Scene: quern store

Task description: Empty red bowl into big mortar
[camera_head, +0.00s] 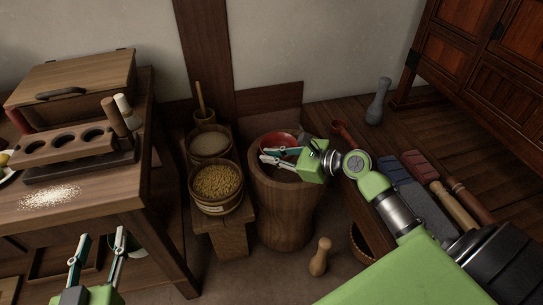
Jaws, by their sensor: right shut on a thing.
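The red bowl (277,140) is at the mouth of the big wooden mortar (286,212), which stands on the floor in the middle of the view. My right gripper (266,155) reaches in from the right and is shut on the bowl's near side. The fingers and palm cover part of the bowl and of the mortar's opening. I cannot tell the bowl's exact tilt or what is in it. My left gripper (97,243) is open and empty at the lower left, in front of the table.
A low stand (228,238) left of the mortar holds a tub of grain (217,184) and another tub (209,143). The wooden table (100,205) at left bears spilled meal, a rack and a box.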

